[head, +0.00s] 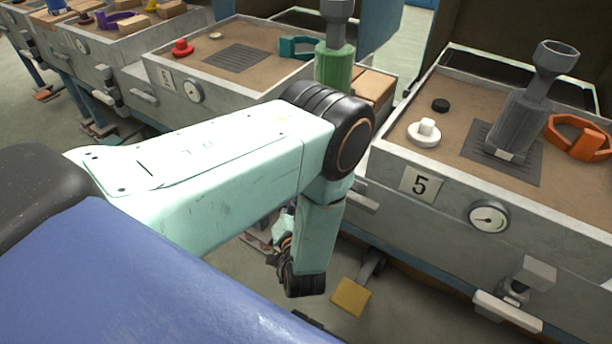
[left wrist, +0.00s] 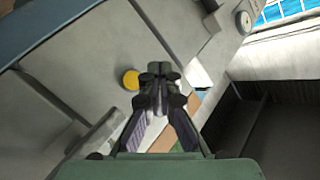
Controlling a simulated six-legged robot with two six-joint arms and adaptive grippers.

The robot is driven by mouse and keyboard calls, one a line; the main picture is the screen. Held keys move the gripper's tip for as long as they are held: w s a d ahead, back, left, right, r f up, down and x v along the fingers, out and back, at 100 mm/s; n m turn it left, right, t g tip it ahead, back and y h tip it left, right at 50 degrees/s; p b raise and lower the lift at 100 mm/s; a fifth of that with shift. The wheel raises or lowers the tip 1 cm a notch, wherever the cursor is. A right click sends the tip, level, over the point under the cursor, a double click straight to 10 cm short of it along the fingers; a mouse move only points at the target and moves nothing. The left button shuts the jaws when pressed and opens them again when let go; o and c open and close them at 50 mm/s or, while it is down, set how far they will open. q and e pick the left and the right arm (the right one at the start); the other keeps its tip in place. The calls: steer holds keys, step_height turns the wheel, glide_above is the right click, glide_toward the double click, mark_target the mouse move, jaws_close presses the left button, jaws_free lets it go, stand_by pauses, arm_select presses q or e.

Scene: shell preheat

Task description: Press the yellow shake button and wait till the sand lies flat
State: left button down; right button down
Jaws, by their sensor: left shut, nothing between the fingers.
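In the left wrist view a round yellow button (left wrist: 131,80) sits on a grey surface, left of my left gripper (left wrist: 160,76). The gripper is shut and empty, and in this picture its fingertips lie beside the button; I cannot tell if they touch anything. In the head view my left arm reaches down between two sand boxes, and its gripper is mostly hidden behind the arm. The yellow button is not visible there. Brown sand (head: 463,132) lies in the box marked 5 (head: 395,203), looking mostly flat around the objects. My right gripper is not in view.
In the head view box 5 holds a grey flask-like form (head: 519,115), an orange clamp (head: 580,138), a white knob (head: 425,132) and a black disc (head: 440,105). A yellow pedal (head: 351,297) is low near the floor. Another sand box (head: 140,80) stands behind my arm.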

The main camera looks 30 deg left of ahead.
arm_select(q)
steer(key=shift+w+d+b, duration=0.15)
steer(key=shift+w+b, duration=0.4)
steer(key=shift+w, duration=0.9)
steer(key=shift+w+d+b, duration=0.1)
steer(key=shift+w+b, duration=0.4)
steer(key=shift+w, duration=0.9)
steer(key=shift+w, duration=0.1)
steer(key=shift+w, duration=0.3)
steer(key=shift+w+b, duration=0.35)
steer(key=shift+w, duration=0.1)
steer(key=shift+s, duration=0.1)
steer(key=shift+s+p, duration=0.45)
steer(key=shift+s, duration=0.3)
steer(key=shift+s, duration=0.1)
